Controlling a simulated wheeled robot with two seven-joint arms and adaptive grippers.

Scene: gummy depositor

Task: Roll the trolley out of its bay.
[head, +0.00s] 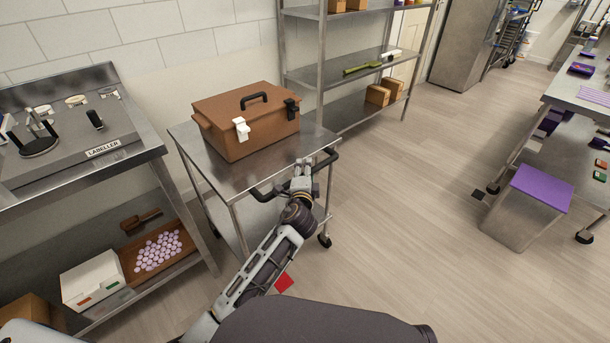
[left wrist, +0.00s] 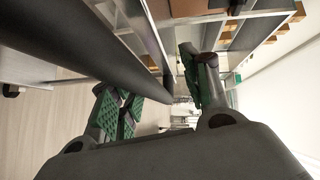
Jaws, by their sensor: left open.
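The trolley (head: 205,166) is a steel cart on castors, standing between the labeller bench and the wire-free metal shelving. A brown case (head: 246,120) with a black handle and latches sits on its top. A black push handle (head: 325,163) curves out from the trolley's near right side. My left gripper (head: 302,172) is at this handle. In the left wrist view its green-padded fingers (left wrist: 155,95) are spread apart, and the black bar (left wrist: 90,50) runs in between or just in front of them; I cannot tell which. My right gripper does not show.
The labeller bench (head: 136,143) stands close on the trolley's left, and the shelving (head: 337,70) is behind it. The floor to the right is open up to a purple-lidded bin (head: 540,189). A red square (head: 284,283) lies on the floor near my arm.

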